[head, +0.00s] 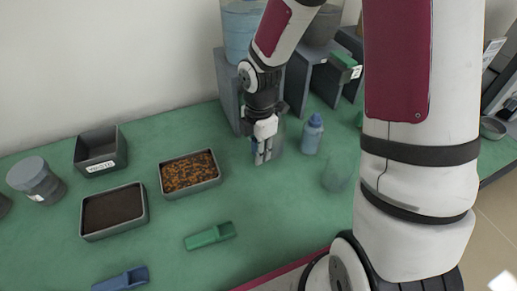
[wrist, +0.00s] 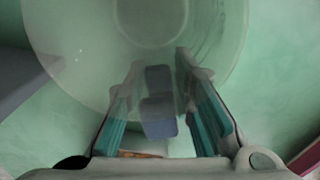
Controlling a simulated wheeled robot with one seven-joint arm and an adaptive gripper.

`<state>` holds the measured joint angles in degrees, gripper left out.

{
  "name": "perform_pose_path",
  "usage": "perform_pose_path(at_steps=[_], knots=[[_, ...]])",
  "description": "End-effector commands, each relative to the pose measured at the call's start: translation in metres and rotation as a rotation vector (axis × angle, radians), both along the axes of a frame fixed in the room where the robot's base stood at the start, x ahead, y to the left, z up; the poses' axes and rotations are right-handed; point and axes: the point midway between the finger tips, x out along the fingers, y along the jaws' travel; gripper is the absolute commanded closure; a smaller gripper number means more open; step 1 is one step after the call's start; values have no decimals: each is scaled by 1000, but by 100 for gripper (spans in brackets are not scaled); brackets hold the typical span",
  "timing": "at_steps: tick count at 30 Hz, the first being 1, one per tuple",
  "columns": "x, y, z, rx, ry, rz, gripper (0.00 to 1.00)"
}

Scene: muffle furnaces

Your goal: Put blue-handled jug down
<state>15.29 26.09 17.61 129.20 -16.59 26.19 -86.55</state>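The clear jug (wrist: 215,25) fills the upper part of the wrist view, its round base showing through it. Its blue handle (wrist: 158,105) lies between the two fingers of my gripper (wrist: 160,75). A narrow gap shows on each side of the handle, so the fingers look open around it. In the head view my gripper (head: 263,156) points down over the green bench by the grey stand. The jug is faint there, with a bit of blue handle (head: 254,145) beside the fingers. It seems upright on the bench, but its base is hard to see.
A blue-capped bottle (head: 312,134) stands just right of the gripper. A grey stand (head: 228,92) with a large container is behind. Left are a tray of orange-brown bits (head: 190,190) and a dark-filled tray (head: 113,211). A green scoop (head: 210,236) lies in front.

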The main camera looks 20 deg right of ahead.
Motion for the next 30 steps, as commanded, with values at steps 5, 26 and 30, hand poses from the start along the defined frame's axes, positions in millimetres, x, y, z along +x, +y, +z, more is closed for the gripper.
perform_pose_path(at_steps=[5,26,30], knots=[[0,0,0,0,0,0,59],[0,-1,84,-1,-4,-2,59],[0,-1,106,-1,-4,-1,59]])
